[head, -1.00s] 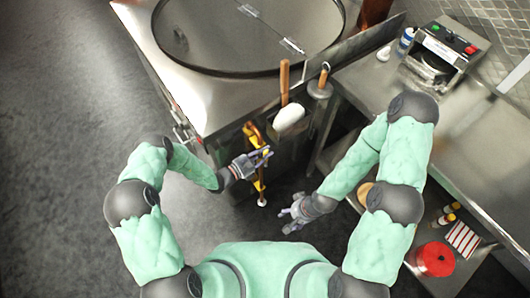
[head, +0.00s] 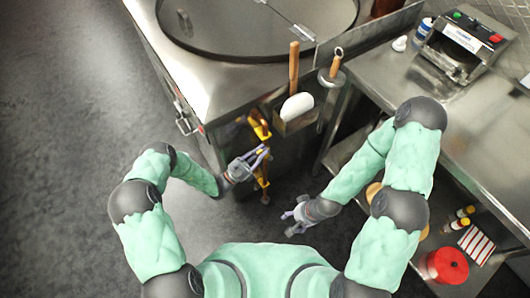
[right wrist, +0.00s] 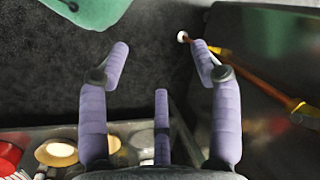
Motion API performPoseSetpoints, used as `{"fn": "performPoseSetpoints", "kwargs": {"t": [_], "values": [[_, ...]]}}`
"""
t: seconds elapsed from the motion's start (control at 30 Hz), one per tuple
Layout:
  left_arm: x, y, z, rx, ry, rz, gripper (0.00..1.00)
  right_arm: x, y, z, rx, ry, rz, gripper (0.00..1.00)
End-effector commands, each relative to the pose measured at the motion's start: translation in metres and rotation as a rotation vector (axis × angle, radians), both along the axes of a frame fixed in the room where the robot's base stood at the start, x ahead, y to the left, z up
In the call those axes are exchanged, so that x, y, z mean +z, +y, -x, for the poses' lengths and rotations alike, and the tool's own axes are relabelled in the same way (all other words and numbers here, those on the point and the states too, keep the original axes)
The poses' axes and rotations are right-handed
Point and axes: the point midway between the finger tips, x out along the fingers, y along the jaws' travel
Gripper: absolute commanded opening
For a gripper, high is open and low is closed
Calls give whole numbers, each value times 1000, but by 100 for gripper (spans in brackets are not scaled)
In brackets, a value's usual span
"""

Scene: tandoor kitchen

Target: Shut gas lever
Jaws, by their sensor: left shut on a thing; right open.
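The gas pipe (head: 265,192) is an orange-brown line with yellow fittings, running down the dark side of the tandoor cabinet. A yellow part (head: 259,126) shows near its top. My left gripper (head: 261,158) is shut at the pipe's middle, on a yellow piece that looks like the gas lever (head: 261,171); the fingers partly hide it, so its exact angle cannot be told. My right gripper (head: 293,222) is open and empty, low and to the right of the pipe. In the right wrist view, the pipe's white end (right wrist: 183,37) shows beside the open right gripper (right wrist: 160,62).
The steel tandoor cabinet (head: 190,75) with its round lid (head: 250,25) stands behind the pipe. A holder with a wooden-handled tool (head: 294,68) and a white pad (head: 297,106) hangs on its side. A steel counter (head: 385,80) and lower shelf are at right. Floor (head: 60,150) at left is clear.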

Motion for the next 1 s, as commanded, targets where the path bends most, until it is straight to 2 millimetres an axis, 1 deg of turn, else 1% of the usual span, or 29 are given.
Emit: {"fn": "performPoseSetpoints", "kwargs": {"t": [0.03,0.2,0.3,0.5,0.87,0.97,1.0], "values": [[-7,3,1,2,-16,23,0,-11,0,0,0,0,0,64],[-10,8,6,2,-62,87,0,-24,0,0,0,0,0,64],[-10,10,7,2,-80,111,0,-28,0,0,0,0,0,64],[-10,12,9,2,-97,135,0,-32,0,0,0,0,0,64],[-9,12,9,2,-99,137,0,-31,0,0,0,-1,0,64],[-9,12,9,2,-99,137,0,-31,0,-2,-2,-5,-1,39],[-9,12,9,2,-99,137,0,-31,-1,-4,-4,-14,-1,27]]}}
